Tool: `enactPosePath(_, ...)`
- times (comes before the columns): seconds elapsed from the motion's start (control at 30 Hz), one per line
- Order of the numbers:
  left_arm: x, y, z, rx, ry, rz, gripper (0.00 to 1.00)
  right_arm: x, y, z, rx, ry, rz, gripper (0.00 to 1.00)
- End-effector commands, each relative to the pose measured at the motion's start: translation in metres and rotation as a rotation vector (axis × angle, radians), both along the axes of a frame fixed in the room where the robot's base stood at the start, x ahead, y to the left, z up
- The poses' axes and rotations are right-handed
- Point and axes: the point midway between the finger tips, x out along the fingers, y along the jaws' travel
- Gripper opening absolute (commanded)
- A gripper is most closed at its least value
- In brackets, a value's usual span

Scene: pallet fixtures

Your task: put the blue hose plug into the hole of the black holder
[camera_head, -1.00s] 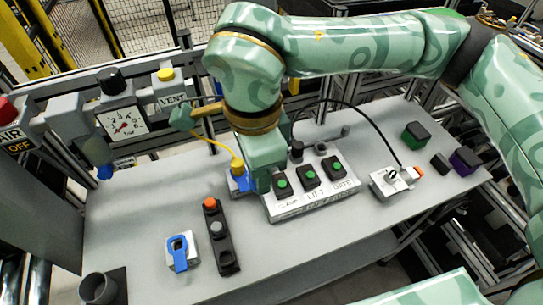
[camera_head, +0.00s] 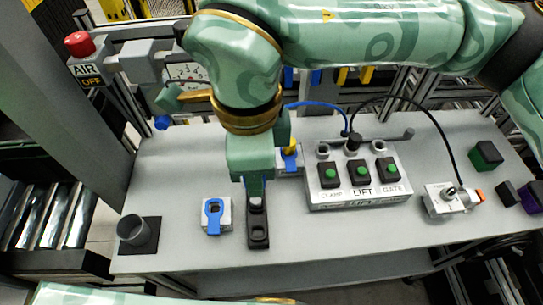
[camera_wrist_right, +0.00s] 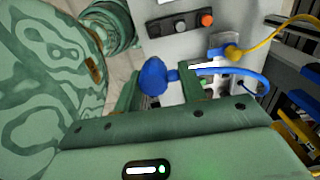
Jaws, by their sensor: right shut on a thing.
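The blue hose plug (camera_wrist_right: 153,76) is between the fingers of my right gripper in the right wrist view, its blue rounded body showing, with a blue hose (camera_wrist_right: 245,72) running off to the right. The black holder (camera_head: 138,240), a dark upright cup with an open top on a black plate, stands at the table's front left, apart from my gripper. My left gripper is not in view.
A small block with a blue clip (camera_head: 215,215) lies between the holder and the strip. The button box (camera_head: 355,185) and a white connector box (camera_head: 445,200) stand to the right. The AIR OFF valve (camera_head: 85,65) is at the back left. The table left of the gripper is mostly clear.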

Motion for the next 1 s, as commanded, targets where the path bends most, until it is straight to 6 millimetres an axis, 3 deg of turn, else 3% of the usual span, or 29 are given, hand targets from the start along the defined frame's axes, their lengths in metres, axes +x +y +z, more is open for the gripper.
enactPosePath(0.43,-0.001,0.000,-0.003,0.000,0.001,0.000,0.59,-0.003,0.005,-0.001,0.004,0.002,0.005,0.18)
enactPosePath(1.0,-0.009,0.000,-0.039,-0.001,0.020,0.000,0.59,-0.004,0.005,-0.044,0.003,0.002,0.005,0.18)
